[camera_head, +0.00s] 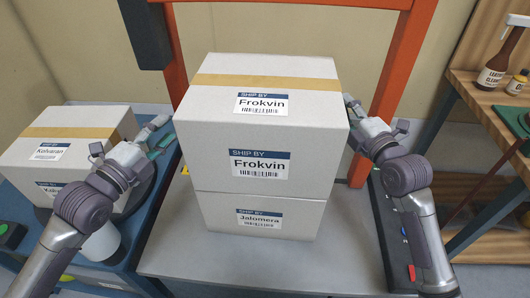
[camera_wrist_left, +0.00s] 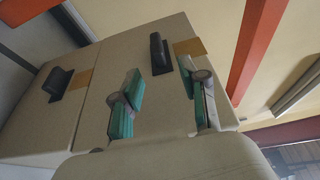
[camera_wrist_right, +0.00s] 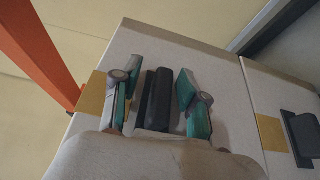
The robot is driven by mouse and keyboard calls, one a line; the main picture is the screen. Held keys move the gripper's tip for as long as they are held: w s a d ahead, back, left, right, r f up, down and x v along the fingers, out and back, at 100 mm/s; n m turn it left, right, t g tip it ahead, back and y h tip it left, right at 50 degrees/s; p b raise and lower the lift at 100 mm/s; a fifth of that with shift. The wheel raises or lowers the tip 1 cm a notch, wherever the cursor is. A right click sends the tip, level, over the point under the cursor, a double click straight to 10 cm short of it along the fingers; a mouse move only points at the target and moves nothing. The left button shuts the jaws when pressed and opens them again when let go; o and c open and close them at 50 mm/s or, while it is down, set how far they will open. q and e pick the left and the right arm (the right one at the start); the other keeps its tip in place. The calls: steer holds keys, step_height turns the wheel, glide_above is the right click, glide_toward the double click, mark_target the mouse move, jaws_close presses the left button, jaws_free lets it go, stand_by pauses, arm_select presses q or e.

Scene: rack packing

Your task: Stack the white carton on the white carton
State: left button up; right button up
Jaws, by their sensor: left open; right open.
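The upper white carton (camera_head: 262,120), labelled Frokvin, rests on the lower white carton (camera_head: 215,210), labelled Jalomera, on the grey table. Their edges line up closely. My left gripper (camera_head: 160,137) is open at the upper carton's left side. In the left wrist view its fingers (camera_wrist_left: 160,103) stand around or just in front of a dark handle (camera_wrist_left: 160,53) on the carton's side. My right gripper (camera_head: 360,120) is open at the right side. In the right wrist view its fingers (camera_wrist_right: 155,98) stand on either side of a dark handle (camera_wrist_right: 157,98). Contact with the handles is unclear.
An orange frame (camera_head: 384,100) stands behind the table (camera_head: 350,250). Another white carton (camera_head: 75,130), labelled Kolvaran, sits on a blue surface at the left. A wooden shelf (camera_head: 480,95) with bottles stands at the right. A dark strip with buttons runs along the table's right edge.

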steer(key=shift+s+d, duration=0.1)
arm_select(q)
steer(key=v, duration=0.4)
arm_select(e)
steer(key=v, duration=1.1)
steer(key=shift+s, duration=0.4)
arm_select(q)
steer(key=shift+s+f, duration=0.1)
arm_select(e)
steer(key=shift+d+f, duration=0.1)
steer(key=shift+d, duration=0.05)
